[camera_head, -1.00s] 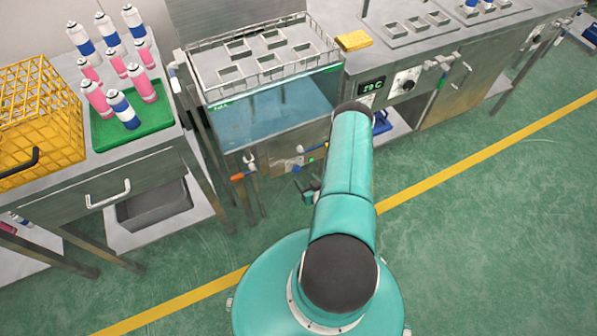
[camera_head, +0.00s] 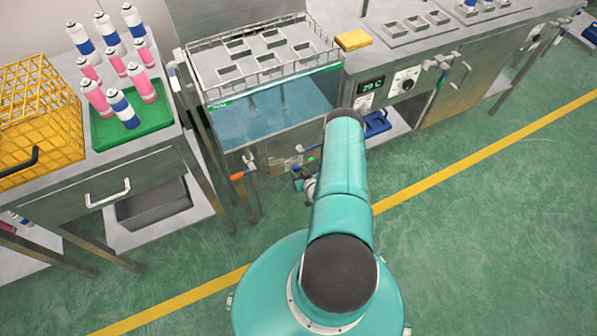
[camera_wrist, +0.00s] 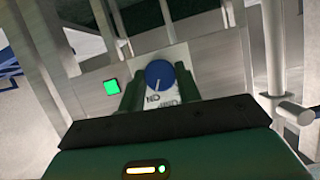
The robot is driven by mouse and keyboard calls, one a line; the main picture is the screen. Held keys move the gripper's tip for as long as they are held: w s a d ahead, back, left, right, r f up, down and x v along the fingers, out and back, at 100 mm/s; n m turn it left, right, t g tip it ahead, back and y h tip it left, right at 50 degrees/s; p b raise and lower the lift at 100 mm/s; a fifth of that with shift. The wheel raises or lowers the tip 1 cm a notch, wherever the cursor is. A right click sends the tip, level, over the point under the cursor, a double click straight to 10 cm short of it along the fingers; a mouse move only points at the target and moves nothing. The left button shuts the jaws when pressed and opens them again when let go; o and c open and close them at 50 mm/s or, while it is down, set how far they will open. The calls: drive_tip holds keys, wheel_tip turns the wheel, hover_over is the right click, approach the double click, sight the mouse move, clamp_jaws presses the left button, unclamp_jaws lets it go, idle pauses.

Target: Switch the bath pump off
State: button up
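In the wrist view a round blue knob (camera_wrist: 159,73) sits on a pale plate on a metal panel. Its short white mark points down in the picture, toward the upside-down "ON" label. My gripper (camera_wrist: 160,82) is open, with one dark green finger on each side of the knob. I cannot tell whether the fingers touch it.
A wire-railed rack (camera_head: 265,60) stands over the back of the bath. An orange-handled valve (camera_head: 238,176) is left of my gripper. A bench with a green tray (camera_head: 165,142) of cans is at left. A pipe (camera_wrist: 288,112) is right in the wrist view.

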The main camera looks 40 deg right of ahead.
idle(0.4)
drive_tip(key=n+h, duration=0.2)
drive_tip(key=n, duration=0.2)
drive_tip(key=shift+w+a+g+h, duration=0.15)
drive_tip(key=shift+a+g+h, duration=0.1)
drive_tip(key=shift+g+h, duration=0.15)
drive_tip(key=n+h, duration=0.2)
drive_tip(key=n, duration=0.2)
drive_tip(key=shift+f+h, duration=0.1)
drive_tip(key=shift+h, duration=0.2)
idle(0.4)
drive_tip(key=o, duration=1)
drive_tip(key=shift+c, duration=0.2)
